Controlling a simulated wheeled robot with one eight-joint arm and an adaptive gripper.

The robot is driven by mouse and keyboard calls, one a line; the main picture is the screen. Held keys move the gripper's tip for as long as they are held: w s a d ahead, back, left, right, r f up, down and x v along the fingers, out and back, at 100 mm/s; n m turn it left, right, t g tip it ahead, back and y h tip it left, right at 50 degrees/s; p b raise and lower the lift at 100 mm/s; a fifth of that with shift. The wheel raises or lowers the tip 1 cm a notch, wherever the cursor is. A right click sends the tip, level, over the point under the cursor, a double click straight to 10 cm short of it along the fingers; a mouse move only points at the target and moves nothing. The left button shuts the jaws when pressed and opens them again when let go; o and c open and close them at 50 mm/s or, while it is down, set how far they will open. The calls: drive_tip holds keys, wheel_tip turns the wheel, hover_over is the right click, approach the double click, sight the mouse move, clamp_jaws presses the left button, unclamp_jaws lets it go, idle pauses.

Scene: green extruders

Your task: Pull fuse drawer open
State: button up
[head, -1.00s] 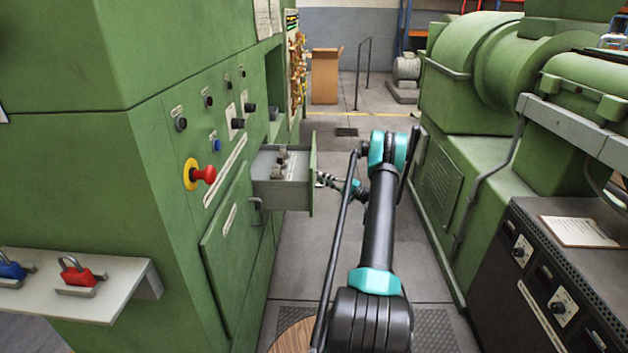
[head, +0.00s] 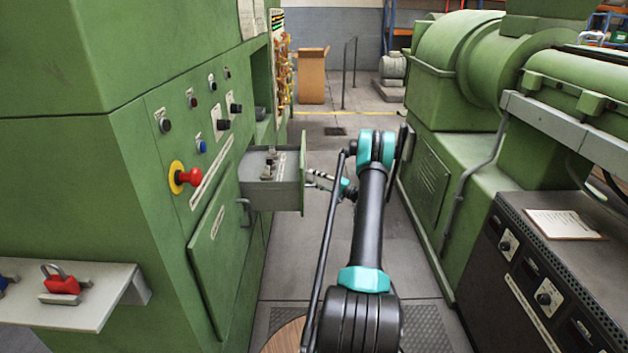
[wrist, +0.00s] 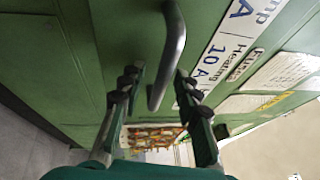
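The fuse drawer (head: 272,195) is a grey box with a green front, standing out from the green cabinet on the left in the head view. Small fuse parts show inside it. My gripper (head: 318,179) is at the outer side of the drawer front, small and partly unclear there. In the wrist view the grey bar handle (wrist: 172,50) runs between the two fingers of my gripper (wrist: 160,72). The fingers are apart, with visible gaps to the handle. A label with "Fuses Heating 10 A" (wrist: 232,52) is on the green front.
A red-yellow emergency button (head: 184,178) and several knobs are on the cabinet. A shelf (head: 110,300) with a red padlock (head: 60,281) juts out at lower left. The green extruder (head: 450,150) and a black control box (head: 540,270) bound the right. Floor between is clear.

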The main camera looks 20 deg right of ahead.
drive_tip(key=v, duration=1.2)
drive_tip(key=shift+d, duration=0.1)
